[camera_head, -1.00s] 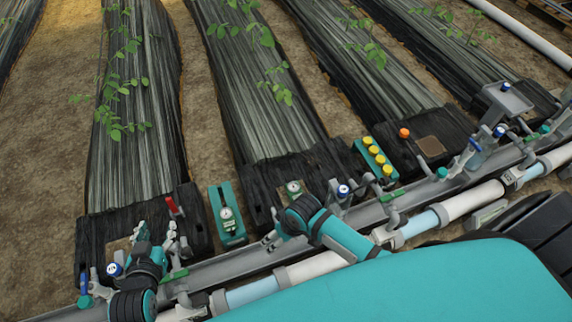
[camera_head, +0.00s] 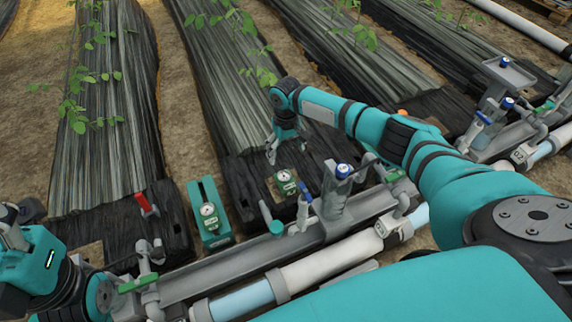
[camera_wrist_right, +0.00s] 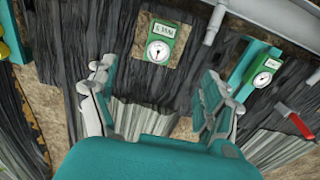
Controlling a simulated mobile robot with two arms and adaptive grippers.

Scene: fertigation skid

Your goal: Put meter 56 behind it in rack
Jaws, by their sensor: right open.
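A green meter with a round white dial (camera_head: 285,177) lies on a bare patch in the black sheet; its label is too small to read surely. It also shows in the right wrist view (camera_wrist_right: 160,47). My right gripper (camera_head: 272,152) is open and empty just beyond the meter; in the wrist view its spread fingers (camera_wrist_right: 155,92) are apart from it. A teal rack (camera_head: 197,192) to the left holds another green dial meter (camera_head: 209,212) at its near end, with bare rack behind it. My left gripper (camera_head: 14,228) is at the left edge, its jaw opening unclear.
A grey channel and white pipe (camera_head: 316,268) with valves run along the front. Blue-capped fittings (camera_head: 342,171) stand right of the meter. Plants grow on the covered beds behind.

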